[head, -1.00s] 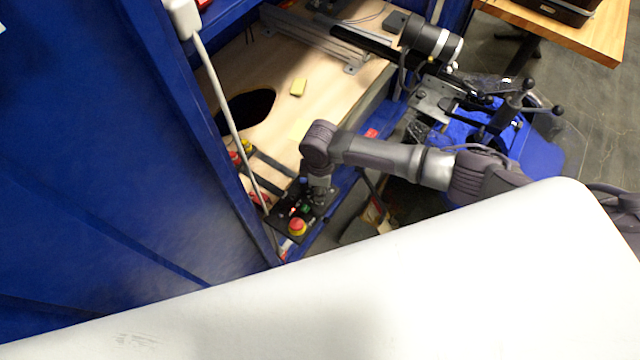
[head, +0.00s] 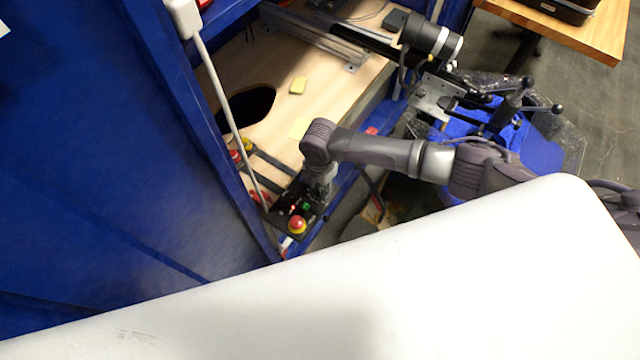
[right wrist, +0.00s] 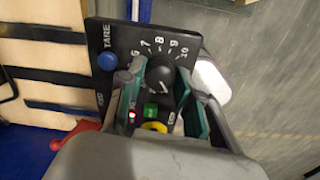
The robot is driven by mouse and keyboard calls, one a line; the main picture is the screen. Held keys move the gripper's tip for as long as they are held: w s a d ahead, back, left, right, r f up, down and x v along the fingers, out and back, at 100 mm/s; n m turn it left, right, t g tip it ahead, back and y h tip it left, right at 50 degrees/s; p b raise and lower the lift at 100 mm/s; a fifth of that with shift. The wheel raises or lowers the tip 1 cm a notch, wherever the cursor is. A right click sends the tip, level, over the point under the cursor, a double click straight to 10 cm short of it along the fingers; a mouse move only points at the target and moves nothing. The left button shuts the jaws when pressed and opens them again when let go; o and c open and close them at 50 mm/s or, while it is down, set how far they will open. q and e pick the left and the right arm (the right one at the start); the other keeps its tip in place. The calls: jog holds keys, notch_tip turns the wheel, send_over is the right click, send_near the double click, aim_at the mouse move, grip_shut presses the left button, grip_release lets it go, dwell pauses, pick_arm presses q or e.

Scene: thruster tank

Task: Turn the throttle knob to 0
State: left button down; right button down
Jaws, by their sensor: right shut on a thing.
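The throttle knob (right wrist: 160,73) is a round black knob with a pale mark, on a black control panel (right wrist: 128,36). Printed numbers from about 6 to 10 show around its upper side; the lower numbers are hidden. My right gripper (right wrist: 156,88) has its teal-padded fingers on either side of the knob and is shut on it. I cannot read the knob's exact setting. In the head view my right gripper (head: 312,193) points down onto the panel (head: 289,224), and the knob is hidden there. My left gripper is not in view.
The panel also has a blue button (right wrist: 107,61) beside the word TARE, a green switch (right wrist: 151,110) and a yellow-ringed control (right wrist: 154,127). A red emergency button (head: 297,224) sits at its near end. A white cable (head: 228,105) hangs along the blue wall (head: 90,130).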

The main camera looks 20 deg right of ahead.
aim_at(320, 187)
jog(key=shift+n, duration=0.9)
jog(key=c, duration=0.8)
grip_release()
jog(key=shift+o, duration=0.2)
jog(key=shift+r, duration=0.2)
notch_tip(320, 187, up, 12)
jog(key=shift+f, duration=0.2)
